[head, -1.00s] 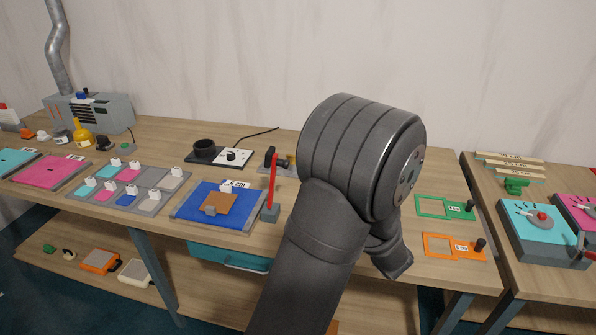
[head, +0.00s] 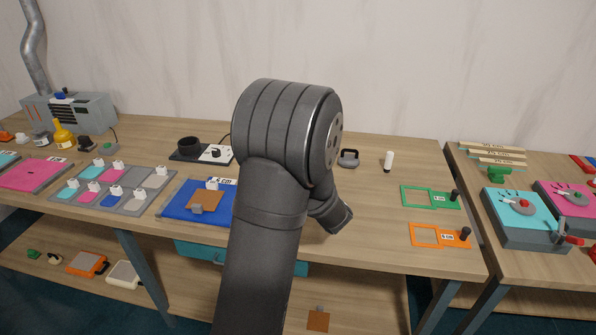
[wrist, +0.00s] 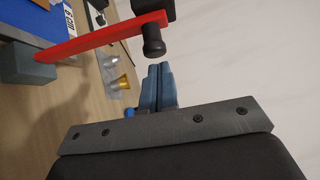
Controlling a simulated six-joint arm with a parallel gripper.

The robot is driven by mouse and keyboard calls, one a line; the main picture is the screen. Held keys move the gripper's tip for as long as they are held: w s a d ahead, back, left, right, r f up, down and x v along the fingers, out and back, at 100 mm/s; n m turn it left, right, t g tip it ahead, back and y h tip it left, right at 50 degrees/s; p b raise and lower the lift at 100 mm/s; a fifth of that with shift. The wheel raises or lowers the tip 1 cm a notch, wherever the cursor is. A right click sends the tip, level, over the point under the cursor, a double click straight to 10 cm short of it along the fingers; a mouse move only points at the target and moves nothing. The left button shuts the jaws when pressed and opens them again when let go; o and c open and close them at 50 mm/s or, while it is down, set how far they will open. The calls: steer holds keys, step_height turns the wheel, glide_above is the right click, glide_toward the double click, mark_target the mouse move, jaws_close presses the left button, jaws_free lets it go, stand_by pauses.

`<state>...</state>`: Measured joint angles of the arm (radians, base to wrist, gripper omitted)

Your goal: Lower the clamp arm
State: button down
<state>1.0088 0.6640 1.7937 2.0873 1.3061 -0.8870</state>
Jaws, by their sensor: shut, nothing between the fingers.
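The red clamp arm (wrist: 100,40) shows in the wrist view, running from a grey block (wrist: 28,64) at the left up to a black end at the top. A black knob (wrist: 153,42) hangs from it near that end. My gripper (wrist: 160,68) is shut and empty, its bluish fingers just below the black knob in the picture; I cannot tell whether they touch it. In the head view my own arm hides the clamp arm and my gripper. The blue pad (head: 170,205) with a brown patch (head: 207,199) lies left of my arm.
Silver and gold pieces (wrist: 120,84) stand beyond the clamp arm in the wrist view. In the head view, a white cylinder (head: 388,161), a green frame (head: 412,197) and an orange frame (head: 425,235) are right of my arm. The bench between them is clear.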

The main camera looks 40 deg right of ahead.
steer(key=shift+w+a, duration=0.2)
steer(key=shift+a+r, duration=0.1)
steer(key=shift+r, duration=0.05)
